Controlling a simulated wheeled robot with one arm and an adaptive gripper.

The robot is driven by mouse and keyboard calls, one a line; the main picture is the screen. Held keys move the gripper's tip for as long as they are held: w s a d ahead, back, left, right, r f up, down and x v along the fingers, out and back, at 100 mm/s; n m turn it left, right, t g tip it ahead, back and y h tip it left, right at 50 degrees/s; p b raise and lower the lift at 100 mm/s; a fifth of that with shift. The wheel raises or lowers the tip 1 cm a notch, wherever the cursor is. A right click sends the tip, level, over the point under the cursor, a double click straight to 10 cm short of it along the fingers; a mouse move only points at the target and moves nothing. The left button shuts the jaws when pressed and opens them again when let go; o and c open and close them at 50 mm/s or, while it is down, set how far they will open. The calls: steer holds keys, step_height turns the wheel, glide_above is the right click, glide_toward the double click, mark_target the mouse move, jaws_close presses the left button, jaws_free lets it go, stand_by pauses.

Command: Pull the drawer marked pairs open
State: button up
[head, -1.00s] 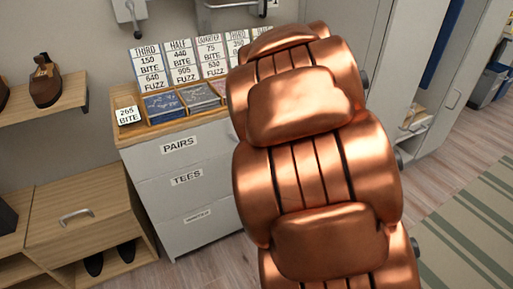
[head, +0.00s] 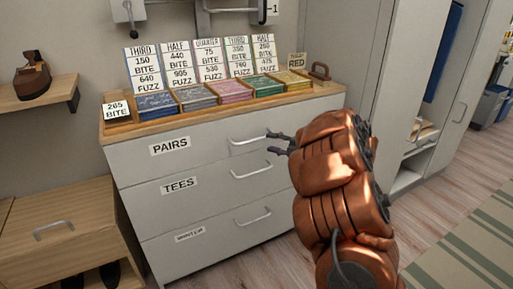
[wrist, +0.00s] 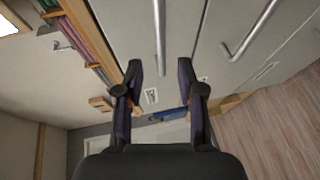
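The drawer marked PAIRS (head: 205,150) is the top drawer of a white cabinet and appears shut, its front flush with the drawers below. Its pale bar handle (head: 249,141) is on the right of the label. My gripper (head: 274,143) is open, just right of the handle, with its fingers pointing left. In the wrist view, my gripper (wrist: 160,68) has its two dark fingers spread. The handle (wrist: 160,40) shows between and beyond the fingertips there. I cannot tell whether they touch it.
The TEES drawer (head: 215,185) and another drawer (head: 225,232) lie below, each with a handle. The cabinet top (head: 290,98) holds coloured packs and price cards. A low wooden unit (head: 65,225) stands left. Open floor (head: 440,190) lies right.

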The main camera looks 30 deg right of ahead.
mark_target(258, 140)
steer(key=b+x, duration=0.1)
steer(key=x, duration=0.6)
steer(key=shift+w+a+f, duration=0.25)
steer(key=shift+w, duration=0.05)
jaws_close()
stand_by(0.5)
